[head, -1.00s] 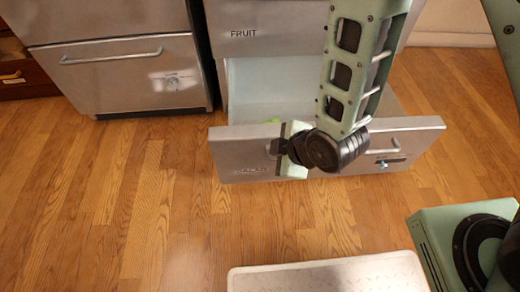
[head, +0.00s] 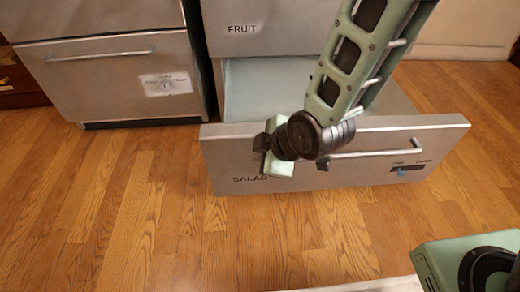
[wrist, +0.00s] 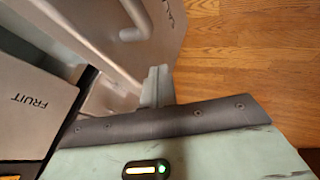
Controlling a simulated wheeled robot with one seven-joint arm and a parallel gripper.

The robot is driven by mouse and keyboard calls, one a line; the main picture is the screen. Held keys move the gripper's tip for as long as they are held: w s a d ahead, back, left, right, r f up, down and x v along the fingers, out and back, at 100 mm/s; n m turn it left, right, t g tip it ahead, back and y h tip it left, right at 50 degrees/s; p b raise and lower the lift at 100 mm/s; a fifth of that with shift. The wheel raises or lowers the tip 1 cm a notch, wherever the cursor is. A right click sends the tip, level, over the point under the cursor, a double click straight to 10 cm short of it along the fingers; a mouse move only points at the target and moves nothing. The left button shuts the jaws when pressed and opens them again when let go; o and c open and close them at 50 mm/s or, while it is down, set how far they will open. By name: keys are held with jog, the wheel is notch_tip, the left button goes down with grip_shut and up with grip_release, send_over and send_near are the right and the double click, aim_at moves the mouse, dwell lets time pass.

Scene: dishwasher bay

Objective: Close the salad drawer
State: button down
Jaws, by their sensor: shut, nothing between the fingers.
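The salad drawer (head: 222,160) is pulled out below the fruit drawer in the head view. Its grey metal front has a bar handle (head: 375,153) and the word SALAD at lower left. Its pale inside shows behind the front, partly hidden by my arm. My gripper (head: 262,143) is at the left part of the drawer front, left of the handle. In the wrist view my gripper (wrist: 157,86) has its pale fingers together and empty, close beside the drawer front (wrist: 165,45). I cannot tell whether they touch it.
The fruit drawer (head: 270,35) above is closed. A steel dishwasher front (head: 110,80) with a label stands at left. Wooden floor (head: 130,220) is clear in front of the drawer. A white edge (head: 370,286) shows at the bottom.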

aim_at(251, 146)
jog(key=w+b, duration=0.1)
jog(key=w, duration=0.2)
jog(key=shift+w+f, duration=0.1)
jog(key=shift+w, duration=0.4)
jog(key=shift+w, duration=0.15)
